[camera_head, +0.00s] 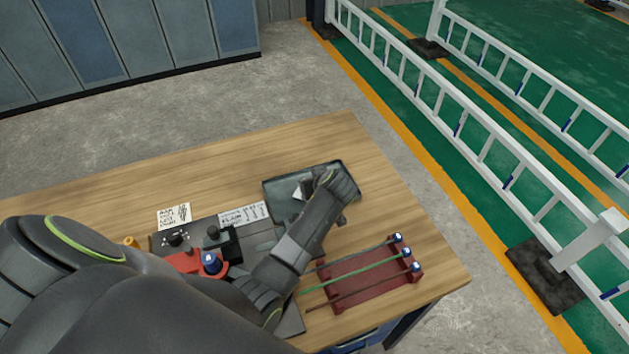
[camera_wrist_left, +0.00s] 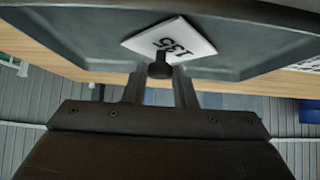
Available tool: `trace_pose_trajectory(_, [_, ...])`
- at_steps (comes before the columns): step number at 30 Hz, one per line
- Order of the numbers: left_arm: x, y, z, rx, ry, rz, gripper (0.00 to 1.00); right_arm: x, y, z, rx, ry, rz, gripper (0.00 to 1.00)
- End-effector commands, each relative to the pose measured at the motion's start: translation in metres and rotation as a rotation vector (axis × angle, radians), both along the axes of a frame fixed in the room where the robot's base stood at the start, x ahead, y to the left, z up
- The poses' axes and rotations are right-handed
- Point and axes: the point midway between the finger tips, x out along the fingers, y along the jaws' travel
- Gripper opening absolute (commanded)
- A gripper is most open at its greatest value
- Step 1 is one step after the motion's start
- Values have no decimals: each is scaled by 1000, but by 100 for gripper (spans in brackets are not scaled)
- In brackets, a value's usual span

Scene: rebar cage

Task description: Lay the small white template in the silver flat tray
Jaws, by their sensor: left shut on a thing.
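The small white template (camera_head: 300,190) is a white plate, marked "135" in the left wrist view (camera_wrist_left: 172,36), with a dark knob (camera_wrist_left: 160,67). My left gripper (camera_head: 313,190) is shut on that knob, its two fingers on either side in the left wrist view (camera_wrist_left: 160,78). The silver flat tray (camera_head: 283,202) lies on the table's far right part. The template is over the tray's floor, inside its rim; the tray also fills the top of the left wrist view (camera_wrist_left: 75,38). I cannot tell whether the template touches the floor. My right gripper is not in view.
A red rack (camera_head: 365,290) with several rods stands to the front right of the tray. Paper labels (camera_head: 174,216) and a dark board with red and black parts (camera_head: 195,238) lie to the left. The wooden table (camera_head: 120,190) is bare behind them.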

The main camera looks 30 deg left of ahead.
Motion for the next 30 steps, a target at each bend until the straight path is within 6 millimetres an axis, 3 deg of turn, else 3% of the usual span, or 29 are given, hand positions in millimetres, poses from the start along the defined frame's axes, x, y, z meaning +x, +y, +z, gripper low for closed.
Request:
trace_pose_trajectory(8, [1, 0, -2, 1, -2, 0, 0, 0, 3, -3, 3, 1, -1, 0])
trace_pose_trajectory(9, [0, 0, -2, 1, -1, 0, 28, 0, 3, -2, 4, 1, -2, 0])
trace_pose_trajectory(13, [0, 0, -2, 0, 0, 0, 45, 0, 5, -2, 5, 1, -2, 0])
trace_pose_trajectory(23, [0, 0, 0, 0, -1, 1, 46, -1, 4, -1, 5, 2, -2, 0])
trace_pose_trajectory(30, [2, 2, 14, 0, -1, -4, 46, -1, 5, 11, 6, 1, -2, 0])
